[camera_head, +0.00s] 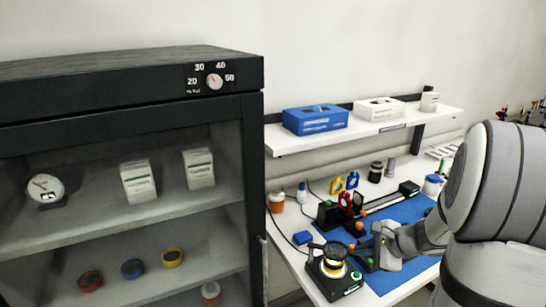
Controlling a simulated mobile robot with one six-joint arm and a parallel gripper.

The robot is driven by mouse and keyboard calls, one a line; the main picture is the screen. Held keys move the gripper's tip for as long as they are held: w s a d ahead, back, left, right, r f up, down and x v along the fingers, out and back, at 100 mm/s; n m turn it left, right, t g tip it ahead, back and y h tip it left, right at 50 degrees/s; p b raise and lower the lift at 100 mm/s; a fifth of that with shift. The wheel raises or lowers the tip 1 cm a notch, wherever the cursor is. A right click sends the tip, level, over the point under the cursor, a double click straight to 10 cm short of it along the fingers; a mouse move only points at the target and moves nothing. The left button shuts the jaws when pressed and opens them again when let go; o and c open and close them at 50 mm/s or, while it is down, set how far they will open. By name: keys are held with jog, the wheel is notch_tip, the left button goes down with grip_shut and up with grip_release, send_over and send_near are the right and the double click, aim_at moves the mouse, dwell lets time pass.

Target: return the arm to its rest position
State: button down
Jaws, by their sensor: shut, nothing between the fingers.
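My arm (490,190) fills the right side of the head view and reaches left over the bench. My gripper (364,257) is at its end, low over the front of the bench, beside a dark device with a round yellow-and-black top (334,256). The gripper is small in the picture; its fingers look shut and I see nothing held in them. I cannot tell whether they touch the device.
A blue mat (408,211) lies on the white bench, with a dark rail instrument (380,202) on it. A dark cabinet (252,190) with shelves stands left. A wall shelf (365,131) holds boxes. An orange-brown jar (276,202) stands near the bench's left edge.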

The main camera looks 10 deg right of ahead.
jog(key=s+a+r+n+g, duration=0.45)
jog(key=s+a+n, duration=0.35)
jog(key=a+n, duration=0.3)
jog(key=s+a+r+n+h, duration=0.3)
jog(key=s+n+h, duration=0.2)
jog(key=s+n, duration=0.4)
jog(key=shift+s+a+r, duration=0.2)
jog(key=shift+s+r, duration=0.2)
jog(key=shift+s, duration=0.3)
